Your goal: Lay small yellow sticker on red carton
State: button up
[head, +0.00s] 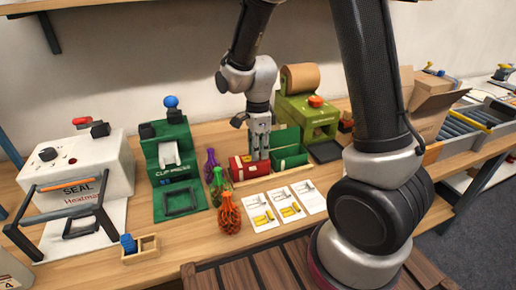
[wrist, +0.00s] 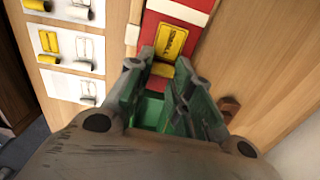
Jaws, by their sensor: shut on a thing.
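My gripper (head: 260,153) is over the cartons at the back of the table. In the wrist view its fingers are shut on the curled tab of a yellow sticker (wrist: 172,42) with dark print. The sticker's face lies over the top of the red carton (wrist: 195,18), slightly turned; I cannot tell whether it touches all over. In the head view the red carton (head: 237,169) stands left of my fingers, and the sticker is hidden there. A green carton (head: 289,152) stands to the right; green also shows between my fingers in the wrist view.
Several white sticker cards (head: 259,211) lie in front of the cartons, some with yellow stickers. Netted bags, purple, green and orange (head: 229,213), stand to the left. A green clip press (head: 170,165) and a white sealer (head: 75,170) are further left. A green roll dispenser (head: 300,110) stands behind.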

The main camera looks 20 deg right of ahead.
dwell(0.4)
jog(key=o, duration=0.7)
jog(key=shift+r, duration=3.5)
